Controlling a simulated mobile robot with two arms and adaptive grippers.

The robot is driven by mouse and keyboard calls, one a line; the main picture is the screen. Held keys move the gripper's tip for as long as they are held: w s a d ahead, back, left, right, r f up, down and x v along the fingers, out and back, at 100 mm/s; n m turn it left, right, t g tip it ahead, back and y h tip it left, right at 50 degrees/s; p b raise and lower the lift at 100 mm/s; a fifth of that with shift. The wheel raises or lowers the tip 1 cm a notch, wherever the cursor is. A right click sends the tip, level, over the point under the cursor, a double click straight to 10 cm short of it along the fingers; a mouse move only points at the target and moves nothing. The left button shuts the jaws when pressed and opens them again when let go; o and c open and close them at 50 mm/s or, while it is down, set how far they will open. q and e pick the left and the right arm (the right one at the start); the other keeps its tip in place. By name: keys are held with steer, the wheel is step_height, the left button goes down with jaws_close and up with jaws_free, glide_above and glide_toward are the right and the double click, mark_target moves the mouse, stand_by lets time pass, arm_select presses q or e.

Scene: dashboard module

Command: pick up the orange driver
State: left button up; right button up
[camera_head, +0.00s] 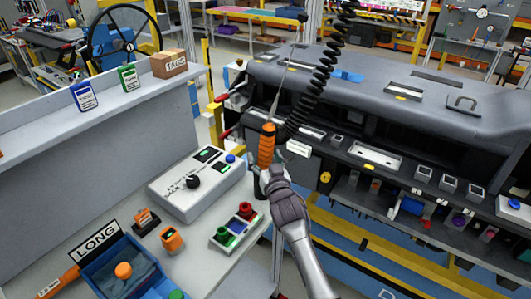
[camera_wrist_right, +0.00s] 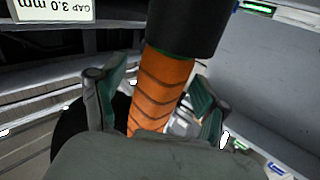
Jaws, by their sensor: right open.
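The orange driver (camera_head: 266,147) hangs upright below a black coiled cord, at the edge between the grey side bench and the dashboard module. My right gripper (camera_head: 270,174) is at its lower part, coming from below. In the right wrist view the orange ribbed grip of the driver (camera_wrist_right: 163,88) stands between the two green-lined fingers of my right gripper (camera_wrist_right: 155,78). The fingers are open, with a visible gap on the right side; contact on the left side is unclear. A thick black section of the driver shows above the orange grip there. My left gripper is out of view.
The dashboard module (camera_head: 420,110) stands close on the right. A grey control box (camera_head: 198,182) and a button box (camera_head: 236,228) sit on the bench at left. A blue bin (camera_head: 125,268) beside a LONG sign stands lower left. The black coiled cord (camera_head: 320,75) rises above the driver.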

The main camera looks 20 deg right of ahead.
jaws_close()
steer(key=shift+r, duration=0.15)
stand_by(0.4)
